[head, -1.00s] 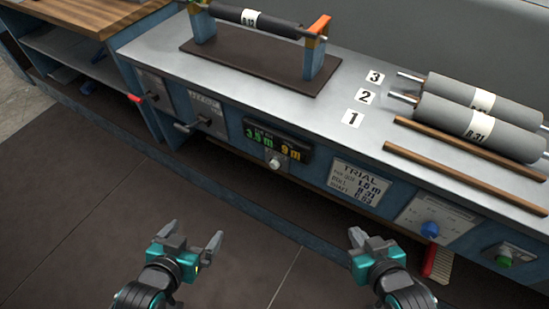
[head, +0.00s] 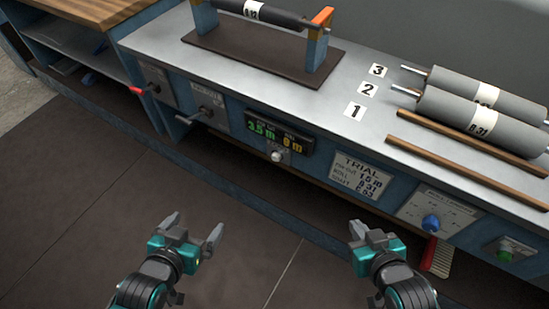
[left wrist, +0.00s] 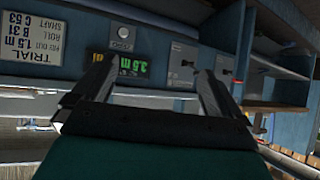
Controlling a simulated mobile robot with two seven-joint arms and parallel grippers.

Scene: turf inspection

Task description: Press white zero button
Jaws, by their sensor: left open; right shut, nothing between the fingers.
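The white round button (head: 277,156) sits on the bench's blue front panel, just below a dark display (head: 279,134) with green and yellow digits. In the left wrist view the button (left wrist: 123,32) shows above the display (left wrist: 132,65), which appears upside down. My left gripper (head: 193,231) is open and empty, in front of the bench and apart from the button, to its lower left in the head view. Its two fingers (left wrist: 150,68) frame the display in the left wrist view. My right gripper (head: 359,232) is shut and empty, below the trial sign (head: 361,176).
The front panel also carries levers (head: 206,112), a blue knob (head: 431,222) and a green button (head: 505,254). On the bench top are a roller stand (head: 258,62), grey rollers (head: 470,115), wooden strips (head: 440,150) and number cards. A red-handled brush (head: 436,258) is below. The dark floor is clear.

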